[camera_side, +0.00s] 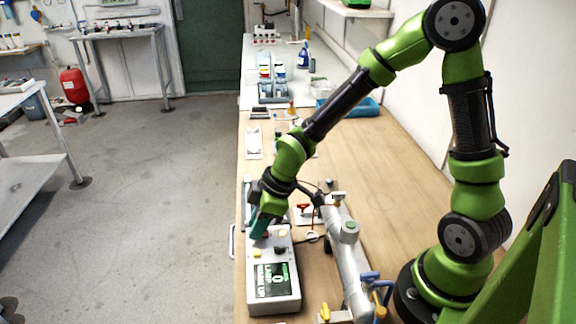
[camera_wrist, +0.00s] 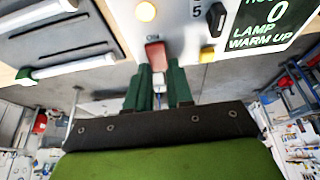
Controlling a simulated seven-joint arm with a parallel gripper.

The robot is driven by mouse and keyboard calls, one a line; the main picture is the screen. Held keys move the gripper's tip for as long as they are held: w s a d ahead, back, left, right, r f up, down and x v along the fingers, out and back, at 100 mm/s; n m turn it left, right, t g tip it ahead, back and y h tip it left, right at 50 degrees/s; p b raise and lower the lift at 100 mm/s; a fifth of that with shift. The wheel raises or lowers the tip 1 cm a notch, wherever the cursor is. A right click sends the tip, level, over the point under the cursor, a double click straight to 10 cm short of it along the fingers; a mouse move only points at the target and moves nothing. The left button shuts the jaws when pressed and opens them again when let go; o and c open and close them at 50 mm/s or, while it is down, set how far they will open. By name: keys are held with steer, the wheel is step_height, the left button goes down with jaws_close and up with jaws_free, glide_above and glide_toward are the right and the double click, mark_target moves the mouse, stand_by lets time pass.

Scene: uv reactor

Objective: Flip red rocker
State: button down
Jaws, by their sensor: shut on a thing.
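The red rocker (camera_wrist: 156,55) sits on the light grey face of the control box (camera_wrist: 188,22), near its edge, in the wrist view. My gripper (camera_wrist: 157,72) has its two green fingers on either side of the rocker, shut on it, with a small gap between the fingers. In the side view my gripper (camera_side: 259,230) points down at the far end of the control box (camera_side: 287,302). There my fingers largely hide the rocker. The box's display (camera_wrist: 262,28) reads "0" and "LAMP WARM UP".
A round yellow button (camera_wrist: 145,11), a black switch (camera_wrist: 216,20) and a small yellow control (camera_wrist: 206,53) are near the rocker. A grey pipe assembly (camera_side: 347,250) lies right of the box. White tubes (camera_wrist: 70,66) lie at the left in the wrist view.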

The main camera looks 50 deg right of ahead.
steer(key=shift+a, duration=0.1)
steer(key=c, duration=1)
jaws_free()
steer(key=shift+r, duration=0.15)
steer(key=v, duration=1.6)
steer(key=shift+s+r, duration=0.15)
steer(key=shift+r, duration=0.1)
steer(key=shift+d, duration=0.2)
